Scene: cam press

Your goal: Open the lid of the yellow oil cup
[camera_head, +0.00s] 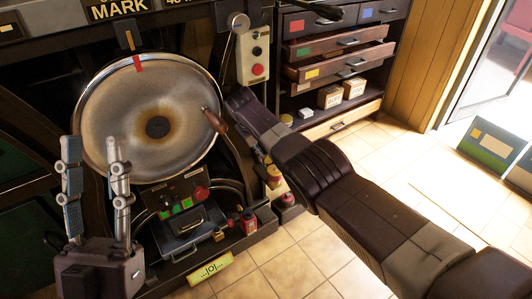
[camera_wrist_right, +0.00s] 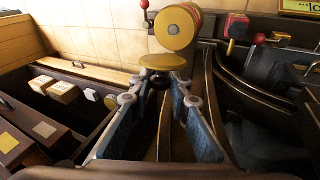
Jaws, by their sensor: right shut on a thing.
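In the right wrist view a flat yellow disc (camera_wrist_right: 165,62), which looks like the oil cup's lid, sits at the fingertips of my right gripper (camera_wrist_right: 163,80). A dark part shows just under the disc between the fingers, and the gripper is shut on it. Right behind stands a larger round yellow face with red bands (camera_wrist_right: 175,28); I cannot tell whether the two are joined. In the head view small red and yellow cups (camera_head: 273,174) stand beside my right arm, which hides my right gripper. My left gripper (camera_head: 92,145) is open and empty before the large round metal plate (camera_head: 105,105).
A control box with a red button (camera_head: 202,193) sits below the plate. A red container (camera_head: 249,220) stands on the machine's base. Drawers (camera_head: 335,50) and small boxes (camera_head: 330,96) are at the back. The tiled floor (camera_head: 300,265) is clear at the front.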

